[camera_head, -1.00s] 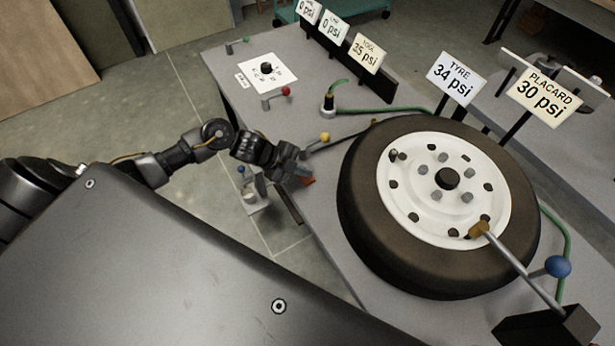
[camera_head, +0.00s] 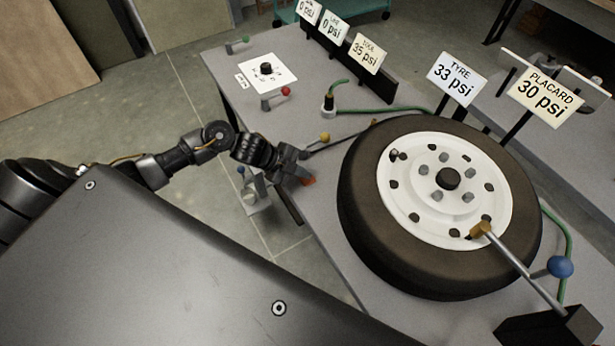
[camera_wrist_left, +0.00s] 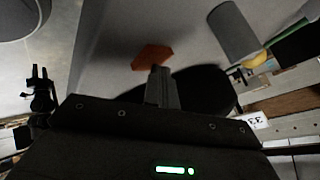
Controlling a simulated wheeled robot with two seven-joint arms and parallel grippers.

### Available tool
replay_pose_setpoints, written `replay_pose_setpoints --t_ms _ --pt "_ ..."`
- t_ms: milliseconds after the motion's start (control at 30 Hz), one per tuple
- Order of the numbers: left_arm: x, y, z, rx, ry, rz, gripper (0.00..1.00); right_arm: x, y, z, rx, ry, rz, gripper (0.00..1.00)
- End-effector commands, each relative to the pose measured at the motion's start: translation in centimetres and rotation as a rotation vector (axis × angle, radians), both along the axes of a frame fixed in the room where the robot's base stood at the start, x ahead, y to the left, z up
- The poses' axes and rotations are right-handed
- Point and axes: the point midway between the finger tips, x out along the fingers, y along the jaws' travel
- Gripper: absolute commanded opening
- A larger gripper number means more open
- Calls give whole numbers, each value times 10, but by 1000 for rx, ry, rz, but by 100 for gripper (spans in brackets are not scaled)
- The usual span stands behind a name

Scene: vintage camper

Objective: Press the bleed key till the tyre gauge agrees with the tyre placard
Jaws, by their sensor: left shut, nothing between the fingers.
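The tyre gauge card (camera_head: 457,78) reads 33 psi, and the tyre placard (camera_head: 545,96) beside it reads 30 psi. The tyre (camera_head: 364,214) lies flat on the bench with its white wheel up. An orange-red key (camera_head: 309,181), which looks like the bleed key, is at the bench edge left of the tyre. My left gripper (camera_head: 301,174) is shut and empty, its tips at this key; I cannot tell for certain whether they touch. In the left wrist view the key (camera_wrist_left: 152,57) shows just beyond the shut fingers (camera_wrist_left: 161,86). My right gripper is not in view.
A yellow-knobbed lever (camera_head: 325,137) stands just beyond my left gripper, and a red-knobbed lever (camera_head: 286,91) farther back. A green hose (camera_head: 385,109) runs along the bench. A rod with a brass end (camera_head: 480,229) reaches over the wheel.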

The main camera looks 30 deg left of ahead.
Motion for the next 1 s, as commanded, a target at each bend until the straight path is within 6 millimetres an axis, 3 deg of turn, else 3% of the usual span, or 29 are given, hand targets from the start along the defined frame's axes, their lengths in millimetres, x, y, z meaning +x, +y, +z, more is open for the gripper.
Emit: replay_pose_setpoints --t_ms 333,767,1000 --pt "0 0 17 1 2 0 0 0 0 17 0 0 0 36" --pt "0 0 20 0 1 -1 0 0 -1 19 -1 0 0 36" --pt "0 0 41 1 1 0 0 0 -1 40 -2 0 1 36"
